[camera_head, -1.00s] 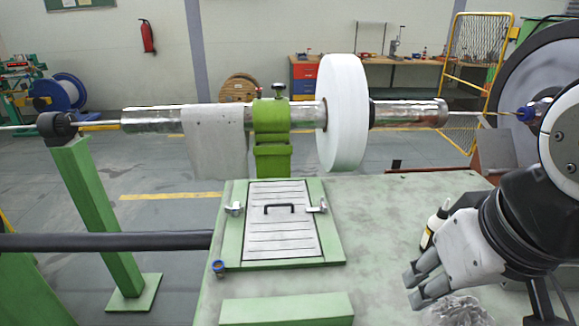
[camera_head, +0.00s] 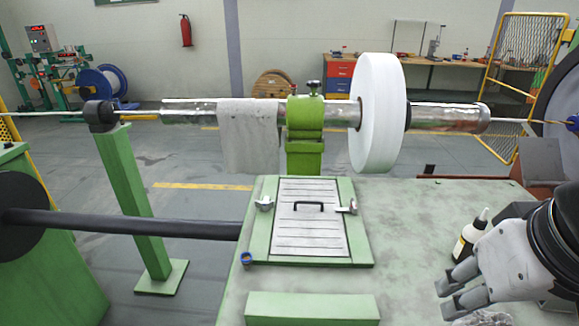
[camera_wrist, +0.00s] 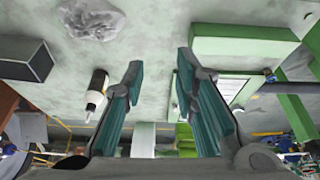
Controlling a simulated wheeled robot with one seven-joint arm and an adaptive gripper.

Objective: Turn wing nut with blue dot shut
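A pale slatted hatch panel (camera_head: 309,238) with a black handle lies in a green frame on the machine's bench. One metal wing nut (camera_head: 264,204) sits at the panel's left edge and another (camera_head: 347,207) at its right edge. No blue dot can be made out on either at this size. My gripper (camera_head: 458,297) is at the lower right, well apart from both wing nuts, with its fingers pointing left. In the wrist view, my gripper's fingers (camera_wrist: 160,85) are spread with nothing between them; part of the panel (camera_wrist: 228,88) shows beyond the right finger.
A dark-labelled bottle (camera_head: 470,234) stands beside my gripper, and a crumpled rag (camera_head: 487,318) lies below it. A small blue ring-like item (camera_head: 246,258) sits by the frame's lower left corner. A green block (camera_head: 312,307) lies in front. A shaft with a white disc (camera_head: 378,112) runs behind.

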